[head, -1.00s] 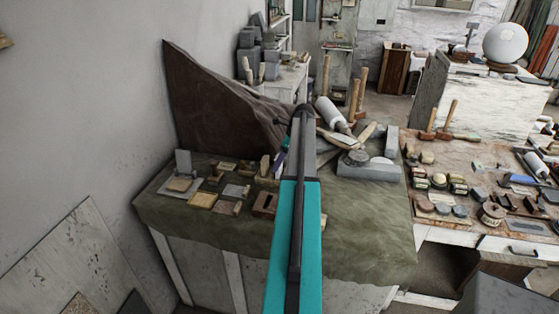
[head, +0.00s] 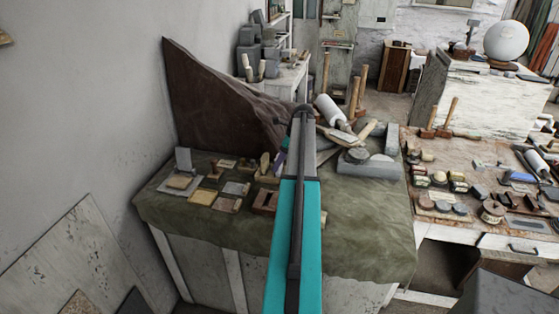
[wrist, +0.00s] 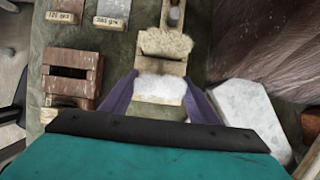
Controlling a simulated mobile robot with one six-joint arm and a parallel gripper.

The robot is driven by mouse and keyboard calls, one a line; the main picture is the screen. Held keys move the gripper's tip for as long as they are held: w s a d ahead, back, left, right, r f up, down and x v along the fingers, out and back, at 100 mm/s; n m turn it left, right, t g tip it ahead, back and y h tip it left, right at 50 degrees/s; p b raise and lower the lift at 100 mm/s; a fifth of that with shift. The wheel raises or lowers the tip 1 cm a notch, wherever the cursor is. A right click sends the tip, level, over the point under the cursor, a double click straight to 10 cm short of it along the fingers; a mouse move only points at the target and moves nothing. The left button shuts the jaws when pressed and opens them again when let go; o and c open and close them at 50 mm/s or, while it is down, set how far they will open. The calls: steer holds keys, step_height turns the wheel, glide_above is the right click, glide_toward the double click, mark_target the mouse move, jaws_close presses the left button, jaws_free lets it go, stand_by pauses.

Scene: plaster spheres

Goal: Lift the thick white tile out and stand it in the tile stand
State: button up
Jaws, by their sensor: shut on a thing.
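My gripper (wrist: 160,94) shows in the wrist view with its two purple fingers on either side of a pale white block, which I take to be the thick white tile (wrist: 160,88). The gripper is shut on it. Its lower part is hidden, and beige wood shows just before and behind it. A brown wooden block with a slot (wrist: 70,72) stands to the left, apart from the fingers; it may be the tile stand. In the head view it shows left of my arm (head: 264,201). There my arm hides most of the gripper and the tile.
A white stone slab (wrist: 246,115) lies close to the right finger. A wooden block with a pale fuzzy top (wrist: 165,43) is just beyond the tile. Labelled grit blocks (wrist: 108,12) lie at the upper left. A brown draped cloth (head: 215,105) rises behind. The green cloth's front (head: 350,225) is clear.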

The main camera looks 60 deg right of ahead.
steer(key=shift+f, duration=0.35)
steer(key=o, duration=1.2)
steer(key=shift+r, duration=0.1)
steer(key=shift+r+p, duration=1)
steer(key=shift+r, duration=0.9)
